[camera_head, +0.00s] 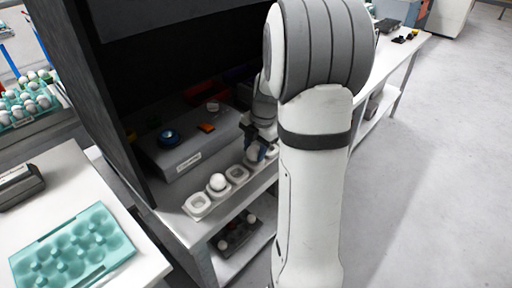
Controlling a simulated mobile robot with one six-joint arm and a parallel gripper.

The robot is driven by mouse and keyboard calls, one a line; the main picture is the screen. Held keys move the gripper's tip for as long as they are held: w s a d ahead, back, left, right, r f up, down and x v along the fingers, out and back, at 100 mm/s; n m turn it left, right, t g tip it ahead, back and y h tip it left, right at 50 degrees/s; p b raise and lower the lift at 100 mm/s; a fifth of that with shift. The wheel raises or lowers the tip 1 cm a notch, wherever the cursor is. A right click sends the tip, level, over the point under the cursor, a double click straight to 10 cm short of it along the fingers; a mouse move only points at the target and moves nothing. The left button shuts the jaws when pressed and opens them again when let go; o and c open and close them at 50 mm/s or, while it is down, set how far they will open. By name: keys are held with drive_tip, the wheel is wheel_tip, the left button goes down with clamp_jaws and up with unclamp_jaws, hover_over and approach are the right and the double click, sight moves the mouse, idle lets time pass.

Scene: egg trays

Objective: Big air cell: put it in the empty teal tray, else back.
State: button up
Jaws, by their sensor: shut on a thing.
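An empty teal tray (28,266) lies on the white table at lower left. Another teal tray (8,124) full of white eggs is at the far left. My gripper (257,147) is inside the dark booth, low over the right part of a row of white holders. It is shut on an egg (254,154), which is mostly hidden by the fingers; I cannot tell if it touches a holder. A white egg (217,182) sits in one holder (198,204) row position to the left. The air cell is not visible.
The dark booth wall (105,100) stands between the table (130,270) and my gripper. A grey box (180,152) with a blue round thing (169,136) is behind the holders. A lower shelf (243,262) holds a dark tray with white eggs. Floor on the right is clear.

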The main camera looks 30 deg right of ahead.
drive_tip(key=shift+f+b, duration=0.45)
drive_tip(key=shift+f, duration=0.05)
idle(0.5)
drive_tip(key=o, duration=0.7)
drive_tip(key=shift+r, duration=0.1)
drive_tip(key=r, duration=0.5)
drive_tip(key=d+r, duration=0.1)
drive_tip(key=r, duration=0.1)
drive_tip(key=shift+s+r, duration=0.2)
drive_tip(key=shift+s, duration=0.1)
drive_tip(key=shift+s+a+r, duration=0.15)
drive_tip(key=shift+a+r, duration=0.05)
drive_tip(key=shift+s+a+r+m+t+h+p, duration=0.25)
drive_tip(key=shift+s+a+r+m+p, duration=0.25)
drive_tip(key=shift+s+a+m, duration=2.45)
drive_tip(key=shift+s+a+r+m+t+h+p, duration=0.45)
drive_tip(key=shift+s+a+m, duration=1.55)
drive_tip(key=shift+s+m, duration=1.8)
drive_tip(key=shift+s+a+r+m+t+h+p, duration=0.1)
drive_tip(key=shift+s+a+r+m+p, duration=0.5)
drive_tip(key=shift+s+a+m, duration=2.85)
